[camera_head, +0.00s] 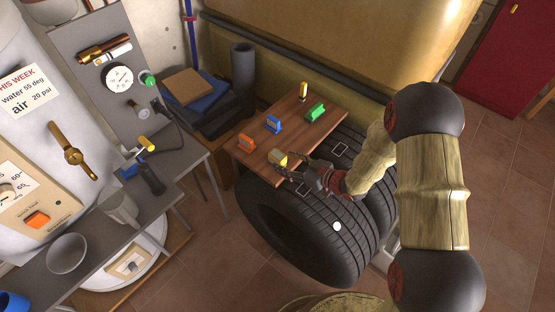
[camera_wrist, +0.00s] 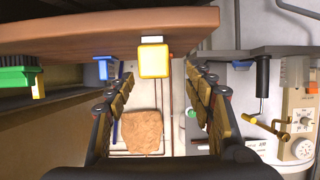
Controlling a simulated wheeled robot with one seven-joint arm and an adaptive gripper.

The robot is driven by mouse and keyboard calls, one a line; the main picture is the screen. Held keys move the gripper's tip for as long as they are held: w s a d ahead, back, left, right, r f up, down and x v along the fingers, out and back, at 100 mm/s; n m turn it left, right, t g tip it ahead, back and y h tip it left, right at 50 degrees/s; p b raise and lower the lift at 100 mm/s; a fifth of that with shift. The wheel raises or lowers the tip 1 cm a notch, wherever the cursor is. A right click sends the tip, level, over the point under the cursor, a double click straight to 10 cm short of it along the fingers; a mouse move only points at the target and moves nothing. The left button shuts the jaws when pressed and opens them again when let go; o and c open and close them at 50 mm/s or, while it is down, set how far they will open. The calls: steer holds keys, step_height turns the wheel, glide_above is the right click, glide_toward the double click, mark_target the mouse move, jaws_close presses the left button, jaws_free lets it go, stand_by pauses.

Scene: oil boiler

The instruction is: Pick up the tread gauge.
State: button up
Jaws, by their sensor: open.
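Several small coloured gauge-like pieces stand on a wooden board (camera_head: 258,163) laid over tyres. I cannot read which is the tread gauge; the one at my gripper is a small yellow block (camera_head: 278,158) near the board's front edge. My gripper (camera_head: 291,170) is open beside this yellow block. In the wrist view, the yellow block (camera_wrist: 154,61) lies ahead, between the lines of the two open fingers (camera_wrist: 160,80). I cannot tell whether any finger touches it. A blue piece (camera_head: 273,123), an orange piece (camera_head: 246,142), a green piece (camera_head: 315,112) and a yellow upright piece (camera_head: 303,91) stand apart.
Black tyres (camera_head: 310,245) support the board. The yellow tank (camera_head: 340,50) rises behind it. A grey bench (camera_head: 180,165) with a mug (camera_head: 120,208) and a bowl (camera_head: 67,253) stands at left. Tiled floor (camera_head: 510,230) is open at right.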

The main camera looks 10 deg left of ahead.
mark_target(278, 157)
steer(key=b+x, duration=0.1)
steer(key=x, duration=0.2)
steer(key=b+x, duration=0.1)
steer(key=x, duration=0.2)
steer(key=shift+w+d+f, duration=0.15)
steer(key=shift+w+d, duration=0.05)
steer(key=shift+w, duration=0.1)
steer(key=shift+c, duration=1.2)
steer(key=c, duration=1.1)
